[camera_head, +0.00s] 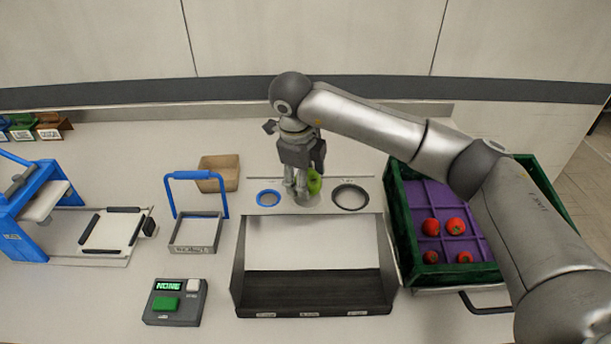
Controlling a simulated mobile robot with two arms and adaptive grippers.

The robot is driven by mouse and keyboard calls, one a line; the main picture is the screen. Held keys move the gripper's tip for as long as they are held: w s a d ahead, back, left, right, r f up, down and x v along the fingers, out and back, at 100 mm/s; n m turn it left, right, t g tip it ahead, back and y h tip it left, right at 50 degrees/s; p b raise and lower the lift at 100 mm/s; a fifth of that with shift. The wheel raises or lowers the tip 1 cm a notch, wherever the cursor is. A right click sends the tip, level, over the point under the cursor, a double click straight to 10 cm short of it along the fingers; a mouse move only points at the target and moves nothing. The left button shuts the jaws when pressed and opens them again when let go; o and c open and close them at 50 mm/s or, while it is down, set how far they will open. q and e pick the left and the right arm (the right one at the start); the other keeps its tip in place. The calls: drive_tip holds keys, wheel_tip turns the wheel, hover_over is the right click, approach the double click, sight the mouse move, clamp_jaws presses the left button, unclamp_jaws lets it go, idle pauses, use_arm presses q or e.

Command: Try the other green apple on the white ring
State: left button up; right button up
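My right gripper (303,182) points down over the middle ring of the row behind the black chute. It is shut on a green apple (314,183), which shows at the right side of the fingers, just above or at the ring; I cannot tell whether it touches. The white ring (309,202) is mostly hidden behind the fingers and apple. A blue ring (268,198) lies to its left and a black ring (350,197) to its right. My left gripper is not in view.
The green crate (400,215) with a purple divided insert holds several red apples at right, under my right arm. A chute (315,290) stands in front of the rings. A blue-handled basket (195,232), tan box (222,165), button box reading NONE (172,302) and blue press (30,212) stand left.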

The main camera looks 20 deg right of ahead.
drive_tip(key=o, duration=0.4)
drive_tip(key=shift+c, duration=0.2)
drive_tip(key=shift+r, duration=0.15)
drive_tip(key=shift+w+d+r+p+v, duration=0.15)
drive_tip(key=shift+p+v, duration=0.5)
drive_tip(key=shift+v, duration=0.8)
drive_tip(key=shift+w+d+p+v, duration=0.3)
drive_tip(key=shift+p+v, duration=0.4)
drive_tip(key=shift+v, duration=0.7)
drive_tip(key=shift+w+d+r+p+v, duration=0.15)
drive_tip(key=shift+p+v, duration=0.5)
drive_tip(key=shift+v, duration=0.8)
drive_tip(key=shift+f, duration=0.2)
